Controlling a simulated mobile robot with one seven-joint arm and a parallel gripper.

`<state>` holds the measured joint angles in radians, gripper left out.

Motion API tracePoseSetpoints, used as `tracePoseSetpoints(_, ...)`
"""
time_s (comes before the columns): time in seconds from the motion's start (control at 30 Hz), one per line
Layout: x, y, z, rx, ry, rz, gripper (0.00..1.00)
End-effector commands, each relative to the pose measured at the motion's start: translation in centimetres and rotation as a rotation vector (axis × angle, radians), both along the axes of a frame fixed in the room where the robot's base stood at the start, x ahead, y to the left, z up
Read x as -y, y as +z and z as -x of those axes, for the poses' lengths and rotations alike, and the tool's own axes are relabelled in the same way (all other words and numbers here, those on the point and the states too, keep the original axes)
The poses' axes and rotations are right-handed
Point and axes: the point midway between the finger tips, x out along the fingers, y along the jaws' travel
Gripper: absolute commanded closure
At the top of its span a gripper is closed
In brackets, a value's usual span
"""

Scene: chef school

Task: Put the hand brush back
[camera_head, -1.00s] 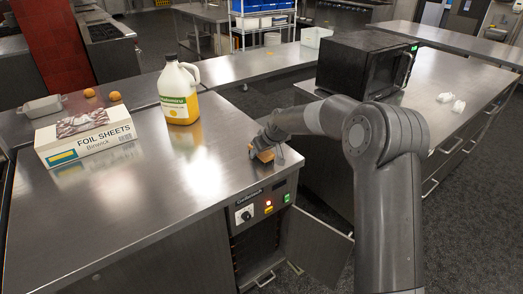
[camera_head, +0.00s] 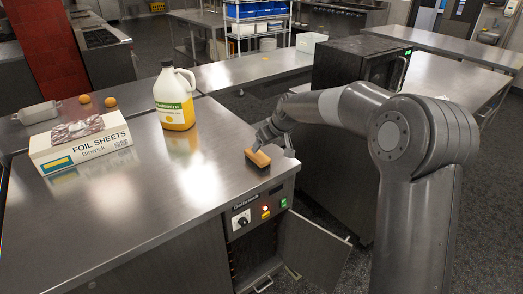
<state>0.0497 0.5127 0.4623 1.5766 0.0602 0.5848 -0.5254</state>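The hand brush (camera_head: 258,158), with a light wooden back and dark bristles, is at the front right corner of the steel counter (camera_head: 150,205). It appears to rest on the counter top, bristles down. My gripper (camera_head: 273,146) is just behind and to the right of the brush. Its two fingers show apart, one at the brush's far left and one at its right. It looks open, and the brush's front is uncovered. Whether a finger still touches the brush cannot be told.
A jug (camera_head: 175,98) with yellow liquid, a foil sheets box (camera_head: 83,150) with a wrapped item on top, and two orange-brown round items (camera_head: 97,101) stand further back. A dark microwave (camera_head: 352,65) is behind my arm. A cabinet door (camera_head: 312,250) hangs open below the corner.

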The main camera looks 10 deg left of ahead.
Motion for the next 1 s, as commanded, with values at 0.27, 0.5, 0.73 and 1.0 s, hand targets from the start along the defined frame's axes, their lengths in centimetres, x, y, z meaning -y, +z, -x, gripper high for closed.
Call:
tracePoseSetpoints(0.27,1.0,2.1,1.0,-0.001,0.001,-0.001,0.33)
tracePoseSetpoints(0.5,1.4,2.8,1.6,0.001,-0.008,0.010,0.33)
tracePoseSetpoints(0.73,5.2,6.2,6.8,-0.002,-0.095,0.083,0.33)
tracePoseSetpoints(1.0,11.4,10.1,15.4,-0.011,-0.268,0.148,0.33)
